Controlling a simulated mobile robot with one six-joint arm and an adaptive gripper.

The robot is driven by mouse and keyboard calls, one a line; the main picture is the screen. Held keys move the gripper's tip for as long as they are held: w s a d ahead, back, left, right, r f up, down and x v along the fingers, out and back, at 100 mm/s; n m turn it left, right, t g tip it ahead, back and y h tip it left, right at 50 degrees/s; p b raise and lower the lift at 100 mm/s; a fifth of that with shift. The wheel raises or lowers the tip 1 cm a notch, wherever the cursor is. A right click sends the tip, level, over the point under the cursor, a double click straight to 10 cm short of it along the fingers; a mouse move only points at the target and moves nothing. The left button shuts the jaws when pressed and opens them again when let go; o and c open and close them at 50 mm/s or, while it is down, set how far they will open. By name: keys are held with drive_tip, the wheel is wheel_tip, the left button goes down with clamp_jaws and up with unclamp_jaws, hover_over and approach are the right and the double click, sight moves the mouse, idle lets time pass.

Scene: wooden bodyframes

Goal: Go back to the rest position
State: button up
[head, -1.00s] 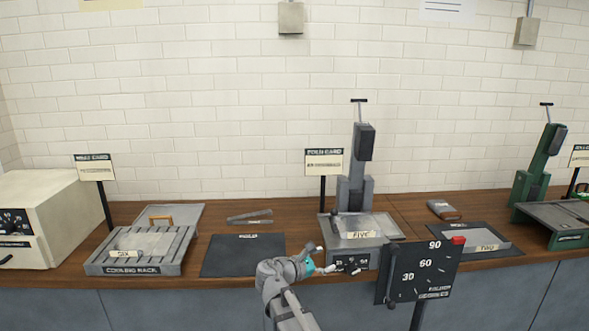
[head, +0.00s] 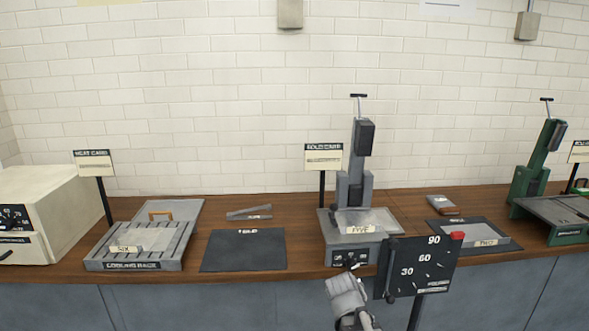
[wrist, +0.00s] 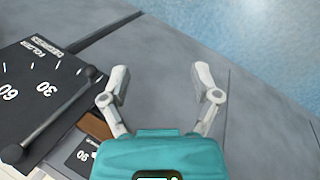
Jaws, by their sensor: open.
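My gripper (wrist: 160,85) shows in the wrist view with its two pale fingers spread wide and nothing between them. Its teal body is at the bottom of that view. Behind the fingers are the grey cabinet front and the blue floor. In the head view my arm's grey end is low in the middle, in front of the counter and just left of the black dial panel; the fingers are hidden there.
The black dial panel (head: 418,267) with 30, 60 and 90 stands close by on the right, its lever (wrist: 52,122) near the left finger. A cooling rack (head: 140,246) and dark mat (head: 243,250) lie left.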

drive_tip(key=s+a+f+m+g+y, duration=0.1)
drive_tip(key=s+f+m+y, duration=0.1)
drive_tip(key=s+m+y, duration=0.3)
wheel_tip(320, 180, up, 14)
drive_tip(key=p, duration=1.4)
drive_tip(key=shift+s+a+r+h, duration=0.15)
drive_tip(key=shift+s+r+h, duration=0.1)
drive_tip(key=shift+s+h, duration=0.05)
